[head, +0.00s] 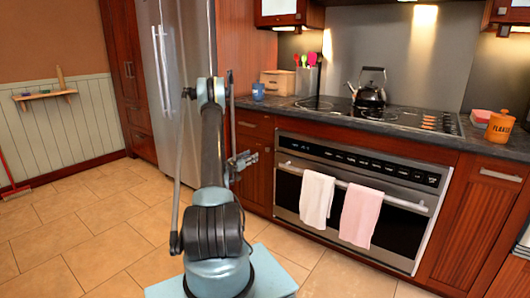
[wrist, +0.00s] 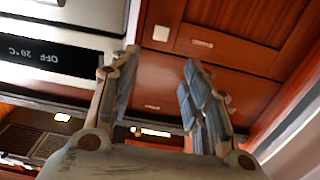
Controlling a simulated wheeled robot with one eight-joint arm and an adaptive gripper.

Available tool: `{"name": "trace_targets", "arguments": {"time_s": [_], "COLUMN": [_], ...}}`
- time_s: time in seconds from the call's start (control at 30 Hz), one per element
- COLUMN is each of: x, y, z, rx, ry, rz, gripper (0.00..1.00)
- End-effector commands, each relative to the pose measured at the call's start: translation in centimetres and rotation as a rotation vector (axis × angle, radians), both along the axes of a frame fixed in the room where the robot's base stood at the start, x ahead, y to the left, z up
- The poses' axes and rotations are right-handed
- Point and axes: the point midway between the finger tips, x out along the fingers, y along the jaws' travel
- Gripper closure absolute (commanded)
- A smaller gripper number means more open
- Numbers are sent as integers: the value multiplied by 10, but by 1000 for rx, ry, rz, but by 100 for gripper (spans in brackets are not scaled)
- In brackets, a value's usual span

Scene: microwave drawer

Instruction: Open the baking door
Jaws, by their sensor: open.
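The oven (head: 290,192) is built into the cabinets under the cooktop, at centre right in the head view. Its door (head: 400,230) looks shut, with dark glass and a metal handle bar (head: 405,204) across the top. A white towel (head: 317,198) and a pink towel (head: 360,215) hang over the bar and hide part of the door. My gripper (head: 243,162) is left of the oven, apart from the handle. The wrist view shows my gripper's two fingers (wrist: 158,95) spread, with nothing between them.
A steel fridge (head: 192,45) stands behind my arm. The cooktop above the oven holds a kettle (head: 369,88); an orange jar (head: 499,127) stands to its right. The tiled floor (head: 90,235) is open at left. The wrist view shows a lit display panel (wrist: 45,52) and wooden cabinets (wrist: 240,45).

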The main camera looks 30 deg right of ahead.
Motion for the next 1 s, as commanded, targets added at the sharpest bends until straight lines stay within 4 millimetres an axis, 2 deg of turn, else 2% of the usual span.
{"name": "trace_targets", "arguments": {"time_s": [0.7,1.0], "x": [47,57], "y": [-116,-140], "z": [0,0], "rx": [0,0], "ry": [0,0], "rz": [-1,0], "gripper": [57,57]}}
